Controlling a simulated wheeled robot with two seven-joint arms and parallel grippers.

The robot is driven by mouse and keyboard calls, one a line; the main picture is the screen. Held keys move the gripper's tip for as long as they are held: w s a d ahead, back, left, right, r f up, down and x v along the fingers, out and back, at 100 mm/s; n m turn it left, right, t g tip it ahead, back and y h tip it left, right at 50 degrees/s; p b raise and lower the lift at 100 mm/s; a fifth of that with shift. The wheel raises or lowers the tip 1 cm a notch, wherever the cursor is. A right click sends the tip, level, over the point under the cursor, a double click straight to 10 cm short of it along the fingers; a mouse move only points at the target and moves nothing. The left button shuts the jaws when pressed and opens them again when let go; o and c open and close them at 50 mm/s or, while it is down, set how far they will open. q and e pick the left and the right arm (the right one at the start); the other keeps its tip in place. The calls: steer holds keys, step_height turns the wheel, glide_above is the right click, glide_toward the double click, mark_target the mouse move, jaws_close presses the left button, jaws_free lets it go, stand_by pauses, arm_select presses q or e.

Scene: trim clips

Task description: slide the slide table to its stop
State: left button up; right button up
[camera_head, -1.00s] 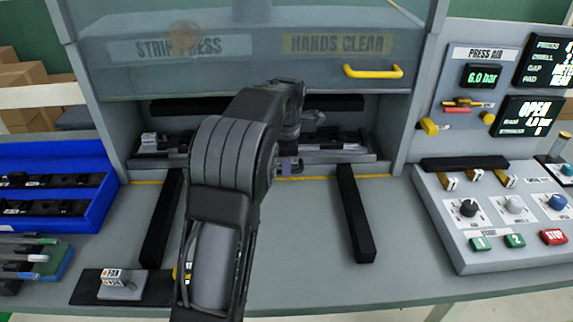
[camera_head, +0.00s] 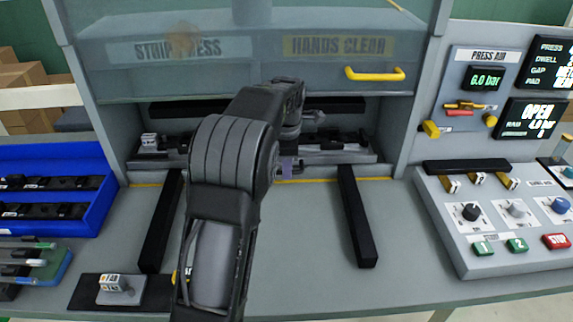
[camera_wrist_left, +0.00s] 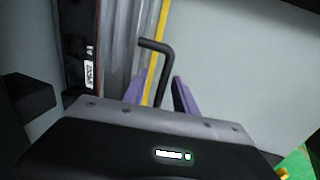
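The slide table (camera_head: 345,157) is a grey plate with black fixtures, far back inside the press and partly hidden by my left arm. In the left wrist view, its edge (camera_wrist_left: 118,50) runs along a yellow line, with a black bent handle (camera_wrist_left: 154,45) beside it. My left gripper (camera_wrist_left: 161,95) has its two purple fingers apart, one on each side of the handle bar. A gap shows on the right of the bar; contact on the left is unclear. The gripper also shows at the table's front in the head view (camera_head: 287,167). My right gripper is out of view.
Two black rails (camera_head: 357,215) run forward across the bench. The clear guard with a yellow handle (camera_head: 374,73) is raised above the opening. A control box (camera_head: 495,215) stands right, a blue bin (camera_head: 105,200) left. A small clip block (camera_head: 117,288) lies front left.

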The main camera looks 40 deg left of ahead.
arm_select(q)
step_height(320, 180, up, 8)
steer(key=s, duration=0.1)
steer(key=shift+d+f+b, duration=0.15)
steer(key=shift+d+b, duration=0.2)
steer(key=shift+d, duration=0.1)
steer(key=shift+s+f, duration=0.1)
stand_by(0.4)
